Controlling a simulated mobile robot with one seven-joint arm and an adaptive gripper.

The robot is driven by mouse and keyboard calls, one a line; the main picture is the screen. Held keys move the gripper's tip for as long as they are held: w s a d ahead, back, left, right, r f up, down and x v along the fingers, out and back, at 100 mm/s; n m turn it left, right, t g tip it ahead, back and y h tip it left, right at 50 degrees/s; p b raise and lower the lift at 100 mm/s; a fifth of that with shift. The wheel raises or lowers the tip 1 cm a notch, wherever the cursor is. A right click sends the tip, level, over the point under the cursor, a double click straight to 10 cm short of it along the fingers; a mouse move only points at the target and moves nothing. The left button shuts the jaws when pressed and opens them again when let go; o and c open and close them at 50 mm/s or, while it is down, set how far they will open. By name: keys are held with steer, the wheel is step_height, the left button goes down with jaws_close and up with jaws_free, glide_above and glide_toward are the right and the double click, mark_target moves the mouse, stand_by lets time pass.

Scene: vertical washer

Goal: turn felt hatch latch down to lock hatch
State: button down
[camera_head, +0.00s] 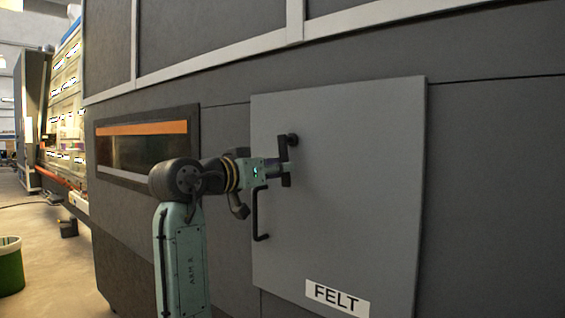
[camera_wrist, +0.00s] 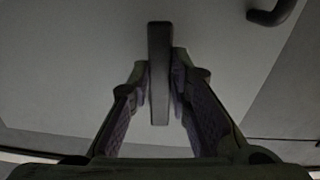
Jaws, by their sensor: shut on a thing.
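The felt hatch (camera_head: 345,200) is a light grey panel with a "FELT" label (camera_head: 337,298) at its lower edge. It appears to lie against the machine's dark front. Its black latch (camera_head: 283,147) is near the hatch's upper left, beside a round black pivot (camera_head: 293,139). My gripper (camera_head: 284,171) reaches it from the left and is shut on it. In the wrist view, the latch (camera_wrist: 159,60) is a dark bar running up and down between the two fingers of my gripper (camera_wrist: 160,82). The fingers partly hide the latch in the head view.
A black pull handle (camera_head: 259,213) is on the hatch's left edge, just below my gripper; a dark handle end (camera_wrist: 272,14) also shows at the wrist view's upper right. A window with an orange strip (camera_head: 142,129) is left of my arm. A green bin (camera_head: 11,266) stands far left.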

steer(key=shift+w+a+m, duration=0.25)
steer(key=shift+a+m, duration=0.05)
steer(key=shift+m, duration=0.4)
steer(key=c, duration=1.5)
jaws_free()
steer(key=v, duration=1.2)
